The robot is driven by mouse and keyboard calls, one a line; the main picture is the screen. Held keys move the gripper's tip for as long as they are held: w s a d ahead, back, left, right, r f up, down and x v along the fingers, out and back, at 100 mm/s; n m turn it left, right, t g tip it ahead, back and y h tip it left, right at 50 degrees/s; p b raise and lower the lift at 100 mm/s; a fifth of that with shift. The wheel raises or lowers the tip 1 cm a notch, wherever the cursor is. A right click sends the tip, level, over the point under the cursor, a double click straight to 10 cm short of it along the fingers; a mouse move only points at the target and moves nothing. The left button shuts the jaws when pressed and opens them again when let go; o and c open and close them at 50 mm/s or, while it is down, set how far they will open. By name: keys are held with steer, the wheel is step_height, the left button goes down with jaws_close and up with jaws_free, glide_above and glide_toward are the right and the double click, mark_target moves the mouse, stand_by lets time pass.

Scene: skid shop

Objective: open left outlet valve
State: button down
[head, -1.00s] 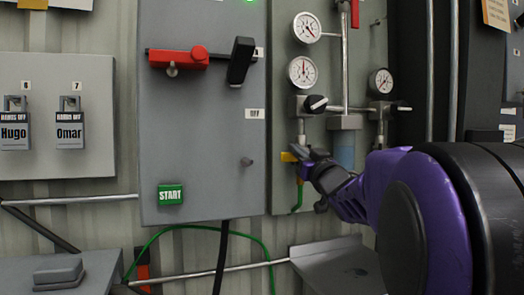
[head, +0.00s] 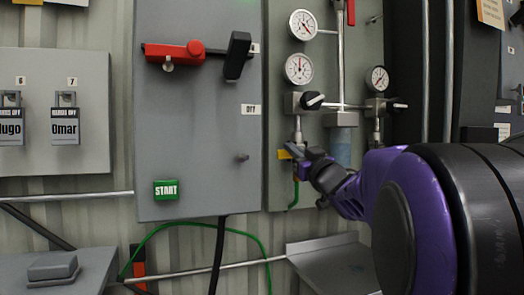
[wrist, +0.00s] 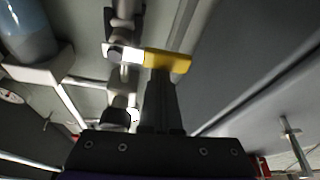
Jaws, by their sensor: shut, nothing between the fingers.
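The left outlet valve has a yellow handle (head: 284,154) below the left gauge column, with a green hose beneath it. In the wrist view the yellow handle (wrist: 168,62) sticks out to the right of a pale metal valve body (wrist: 122,53). My gripper (head: 292,149) is at the handle's right end in the head view and partly hides the valve. In the wrist view my shut, empty fingers (wrist: 160,85) point at the handle, their tips right at its edge. I cannot tell whether they touch it.
Gauges (head: 299,69) and black regulator knobs (head: 312,101) sit above the valve. A grey shelf (head: 335,265) juts out below.

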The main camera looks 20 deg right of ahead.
steer(key=shift+f, duration=0.25)
steer(key=d+f+n+g+y+b, duration=0.1)
steer(key=d+f+n+g+y, duration=0.1)
steer(key=n, duration=0.7)
steer(key=d+f+n+g+y+b, duration=0.1)
steer(key=f+n, duration=0.3)
steer(key=n, duration=0.5)
steer(key=shift+d+g+y, duration=0.35)
steer(key=shift+g+y, duration=0.55)
steer(key=shift+w+d, duration=0.1)
